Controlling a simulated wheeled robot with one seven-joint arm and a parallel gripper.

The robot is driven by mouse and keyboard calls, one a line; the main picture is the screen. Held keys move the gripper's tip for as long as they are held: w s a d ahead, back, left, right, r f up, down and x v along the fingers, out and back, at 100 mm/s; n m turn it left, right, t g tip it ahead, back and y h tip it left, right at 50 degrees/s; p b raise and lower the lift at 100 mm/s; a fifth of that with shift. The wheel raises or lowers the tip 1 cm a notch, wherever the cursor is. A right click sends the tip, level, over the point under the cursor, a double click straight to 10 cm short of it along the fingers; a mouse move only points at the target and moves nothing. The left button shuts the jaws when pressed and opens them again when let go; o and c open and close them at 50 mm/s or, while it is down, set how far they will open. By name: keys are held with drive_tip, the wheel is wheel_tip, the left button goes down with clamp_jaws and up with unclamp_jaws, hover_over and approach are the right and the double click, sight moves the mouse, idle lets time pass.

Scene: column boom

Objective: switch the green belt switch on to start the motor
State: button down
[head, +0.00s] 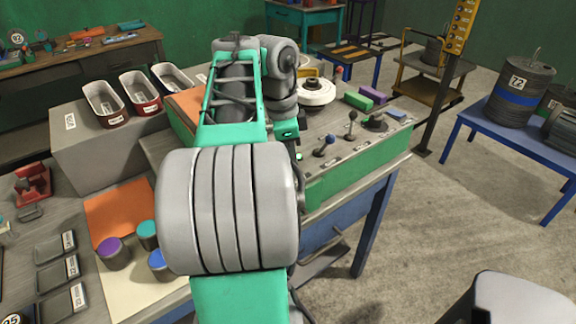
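A control box with a green front (358,175) stands on the bench right of my arm. Levers rise from its top: a blue-knobbed one (325,146), a dark-knobbed one (352,124) and a dark round control (375,122) farther right. Small pale labels run along its front edge. A small bright green spot (299,156) shows at my arm's right edge, by the leftmost label; I cannot tell whether it is the green belt switch or part of my arm. No switch position is clear. My arm covers the box's left part. My gripper is not visible.
A white round turntable (315,92), a green block (372,94) and a purple block (358,100) lie behind the levers. Several tins (103,103) stand on a grey box at left. A blue table (505,140) with drums is at right.

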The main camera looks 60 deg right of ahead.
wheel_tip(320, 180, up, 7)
drive_tip(key=p, duration=0.7)
